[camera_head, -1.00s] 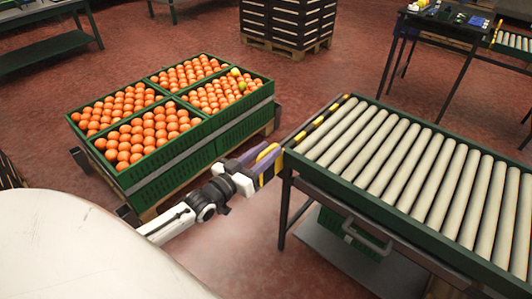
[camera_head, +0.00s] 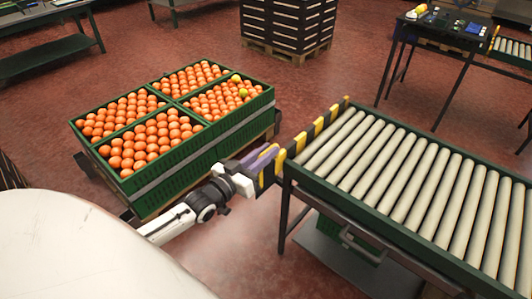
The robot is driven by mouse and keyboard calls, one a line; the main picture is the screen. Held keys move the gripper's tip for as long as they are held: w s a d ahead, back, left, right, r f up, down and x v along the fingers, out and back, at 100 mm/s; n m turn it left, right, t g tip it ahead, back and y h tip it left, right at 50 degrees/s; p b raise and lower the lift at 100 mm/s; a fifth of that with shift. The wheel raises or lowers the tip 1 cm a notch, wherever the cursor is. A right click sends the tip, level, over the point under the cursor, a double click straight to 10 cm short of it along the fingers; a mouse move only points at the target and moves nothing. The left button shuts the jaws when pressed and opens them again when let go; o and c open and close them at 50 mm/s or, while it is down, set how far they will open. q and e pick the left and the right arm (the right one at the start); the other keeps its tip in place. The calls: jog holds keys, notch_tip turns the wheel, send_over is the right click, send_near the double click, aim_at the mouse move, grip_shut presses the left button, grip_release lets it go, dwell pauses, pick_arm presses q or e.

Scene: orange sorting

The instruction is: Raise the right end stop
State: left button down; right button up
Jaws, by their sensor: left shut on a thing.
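A yellow-and-black striped end stop (camera_head: 318,127) runs along the left end of the large roller conveyor (camera_head: 400,170). It stands up above the rollers, with its striped face showing. My left gripper (camera_head: 268,162), with purple fingers, is at the near end of this stop, just outside the conveyor's near left corner. It is shut on the stop's near end, and the fingers partly hide that part. My right gripper is not in view.
A stack of green crates (camera_head: 205,139) full of oranges stands on a pallet left of the conveyor, close behind my left gripper. Dark crates (camera_head: 288,22) are stacked at the back. A table (camera_head: 445,28) and another roller conveyor (camera_head: 515,50) stand at the upper right. Red floor lies between.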

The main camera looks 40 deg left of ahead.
pick_arm(q)
jog(key=shift+d+r+p, duration=0.1)
jog(key=shift+r+p, duration=0.7)
jog(key=shift+r, duration=0.9)
jog(key=c, duration=1.7)
grip_release()
jog(key=shift+f, duration=0.1)
jog(key=shift+s, duration=0.3)
jog(key=s, duration=0.6)
jog(key=s+a, duration=0.1)
jog(key=s, duration=0.2)
jog(key=shift+s+p, duration=0.35)
jog(key=shift+p, duration=0.05)
jog(key=s+d+f+m+g, duration=0.1)
jog(key=s+d+f+g, duration=0.2)
jog(key=s+d+f, duration=0.2)
jog(key=s+d+f+m+g, duration=0.1)
jog(key=s+d+f+g, duration=0.2)
jog(key=d, duration=0.6)
jog(key=s+d+f+m+g+h, duration=0.1)
jog(key=s+d+f+g, duration=0.2)
jog(key=s+d+f, duration=0.3)
jog(key=shift+s+d+f, duration=0.4)
jog(key=shift+s+f, duration=0.3)
jog(key=shift+f, duration=0.1)
